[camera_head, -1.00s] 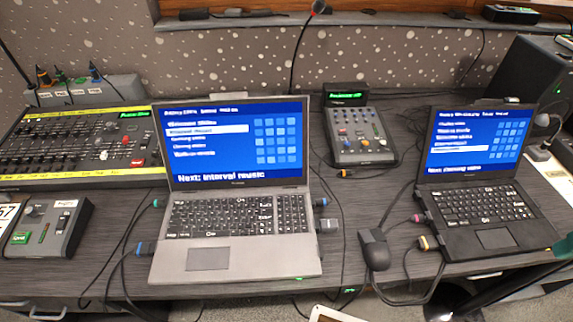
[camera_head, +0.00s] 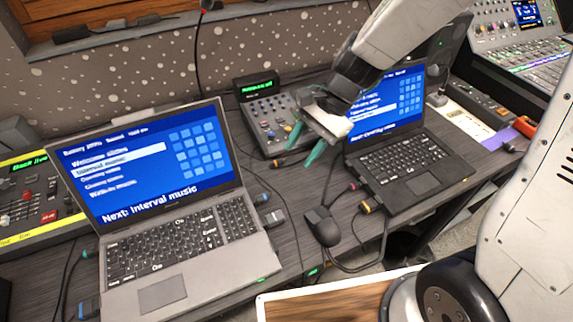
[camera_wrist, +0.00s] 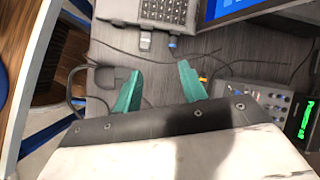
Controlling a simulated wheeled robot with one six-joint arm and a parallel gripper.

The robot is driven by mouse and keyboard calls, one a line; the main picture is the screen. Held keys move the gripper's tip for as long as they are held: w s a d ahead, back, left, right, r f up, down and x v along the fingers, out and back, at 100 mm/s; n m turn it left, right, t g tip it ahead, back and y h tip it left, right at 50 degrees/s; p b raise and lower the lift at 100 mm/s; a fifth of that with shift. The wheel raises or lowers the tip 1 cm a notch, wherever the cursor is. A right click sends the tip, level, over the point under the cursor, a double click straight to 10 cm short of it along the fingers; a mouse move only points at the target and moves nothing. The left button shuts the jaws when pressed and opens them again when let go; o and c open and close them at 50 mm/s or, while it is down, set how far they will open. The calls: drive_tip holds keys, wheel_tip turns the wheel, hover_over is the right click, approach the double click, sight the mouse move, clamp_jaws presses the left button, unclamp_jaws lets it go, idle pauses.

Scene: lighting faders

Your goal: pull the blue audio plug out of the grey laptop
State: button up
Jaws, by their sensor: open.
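The grey laptop (camera_head: 215,272) is open on the desk at left in the head view; part of it shows at the top of the wrist view (camera_wrist: 118,10). A blue plug (camera_head: 263,198) sits at its right side beside a grey dongle (camera_head: 272,217); the same plug shows in the wrist view (camera_wrist: 172,43). Another blue plug (camera_head: 88,306) is at its left side, near the picture's edge. I cannot tell which is the audio plug. My gripper (camera_head: 306,146), with teal fingertips, is open and empty, right of the laptop; its fingers (camera_wrist: 160,88) point toward the laptop's side.
A black laptop (camera_head: 405,190) stands to the right, partly behind my arm. A small mixer (camera_head: 268,122) is behind my gripper. A black mouse (camera_head: 323,227) and loose cables lie between the laptops. A tray-like wooden surface (camera_head: 325,301) is at the front.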

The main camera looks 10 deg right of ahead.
sight(267, 194)
drive_tip(key=shift+w+a+f+m+y, duration=0.2)
drive_tip(key=shift+a+f+m, duration=0.85)
drive_tip(key=shift+f, duration=1.7)
drive_tip(key=shift+w+a+f+m, duration=0.45)
drive_tip(key=shift+a+f, duration=1.25)
drive_tip(key=shift+f, duration=1)
drive_tip(key=shift+w+a+f+m+y, duration=0.15)
drive_tip(key=shift+a+f+m, duration=0.95)
drive_tip(key=shift+f, duration=1.65)
drive_tip(key=shift+a+n, duration=0.25)
drive_tip(key=shift+n, duration=0.05)
drive_tip(key=shift+c, duration=0.3)
clamp_jaws()
drive_tip(key=shift+d, duration=0.1)
drive_tip(key=shift+w+d, duration=0.2)
drive_tip(key=shift+d, duration=0.5)
drive_tip(key=shift+w+d, duration=0.2)
drive_tip(key=shift+d, duration=0.5)
drive_tip(key=shift+w+d, duration=0.2)
drive_tip(key=shift+d, duration=0.5)
